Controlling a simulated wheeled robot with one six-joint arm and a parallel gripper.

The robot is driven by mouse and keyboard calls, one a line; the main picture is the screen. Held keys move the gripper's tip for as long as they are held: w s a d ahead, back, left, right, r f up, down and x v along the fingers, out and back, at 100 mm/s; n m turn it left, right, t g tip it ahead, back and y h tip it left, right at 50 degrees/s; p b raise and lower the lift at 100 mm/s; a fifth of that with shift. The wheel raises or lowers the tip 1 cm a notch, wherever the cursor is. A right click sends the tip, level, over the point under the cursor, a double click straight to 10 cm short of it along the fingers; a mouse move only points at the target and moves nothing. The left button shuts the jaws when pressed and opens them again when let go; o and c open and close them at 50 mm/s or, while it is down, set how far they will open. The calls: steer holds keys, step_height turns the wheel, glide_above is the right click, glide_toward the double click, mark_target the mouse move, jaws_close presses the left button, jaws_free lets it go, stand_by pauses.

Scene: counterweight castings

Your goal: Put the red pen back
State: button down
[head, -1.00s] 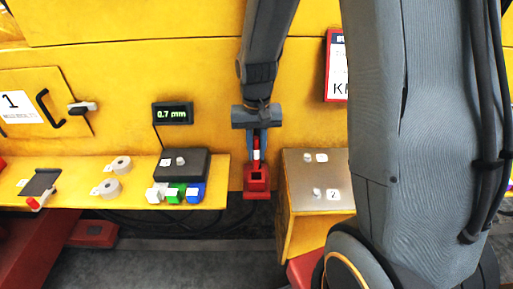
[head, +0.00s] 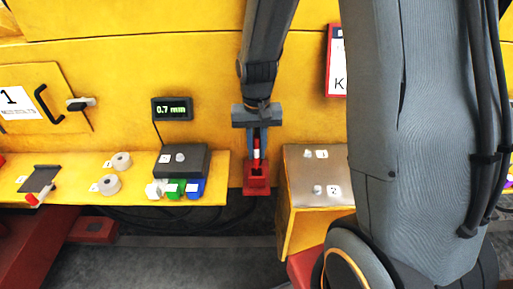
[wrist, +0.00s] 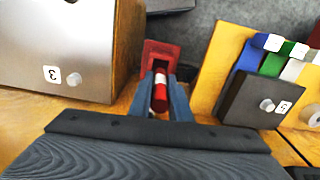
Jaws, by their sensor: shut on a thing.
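My gripper (head: 257,152) points down and is shut on the red pen (head: 256,148), which has a white band. The pen is upright between the two blue-grey fingers. The red holder (head: 257,183) is directly below the pen, in the gap between two yellow benches. In the wrist view, the pen (wrist: 159,100) is between the fingers, and the red holder (wrist: 160,50) shows just past its tip. I cannot tell whether the tip is inside the holder or just above it.
Left of the holder is a yellow bench (head: 125,201) with a dark grey box (head: 181,161), small white, green and blue blocks, and tape rolls. Right of it is a metal-topped cabinet (head: 318,177). A yellow wall with a 0.7 mm display (head: 172,109) stands behind.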

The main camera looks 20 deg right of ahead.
mark_target(257, 165)
steer(key=shift+f+b, duration=1.25)
steer(key=shift+f, duration=1.75)
steer(key=c, duration=1.6)
jaws_free()
steer(key=shift+o, duration=0.2)
step_height(257, 165, up, 8)
steer(key=shift+f+b, duration=0.1)
steer(key=shift+b, duration=0.5)
step_height(257, 165, up, 7)
steer(key=p, duration=0.6)
steer(key=shift+s+f, duration=0.1)
steer(key=s+f+n+t+b, duration=0.1)
steer(key=s+f+n+b, duration=0.2)
steer(key=s+f+b, duration=0.2)
steer(key=s, duration=0.3)
steer(key=shift+s+f, duration=0.15)
steer(key=shift+s, duration=0.25)
